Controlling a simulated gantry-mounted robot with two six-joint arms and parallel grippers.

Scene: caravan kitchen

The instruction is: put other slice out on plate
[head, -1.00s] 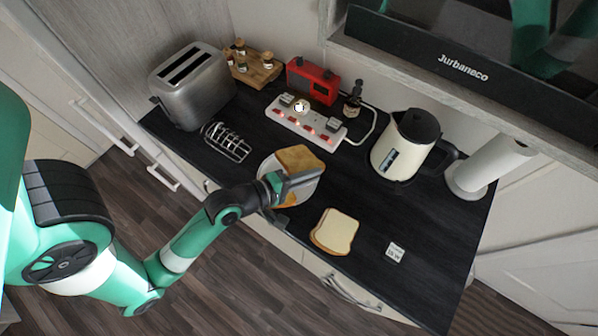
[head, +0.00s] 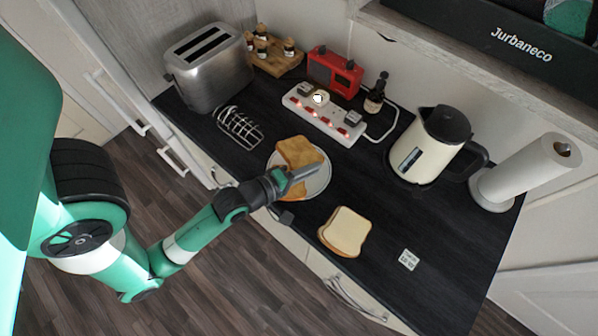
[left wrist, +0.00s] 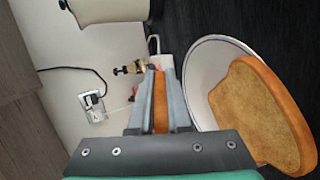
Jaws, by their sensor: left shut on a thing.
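My left gripper (head: 300,174) is over the white plate (head: 322,184), shut on a browned toast slice (head: 297,151). In the left wrist view this slice (left wrist: 160,105) shows edge-on between the fingers. A second toast slice (head: 288,192) lies on the plate, partly hidden by the gripper in the head view; in the left wrist view it (left wrist: 258,108) lies flat on the plate (left wrist: 205,75), to the right of the fingers. I cannot tell whether the held slice touches the plate. My right gripper is out of view.
A toast rack (head: 239,127) and toaster (head: 210,68) stand left. A power strip (head: 322,116), red radio (head: 334,72), kettle (head: 430,146) and paper roll (head: 528,172) stand behind and right.

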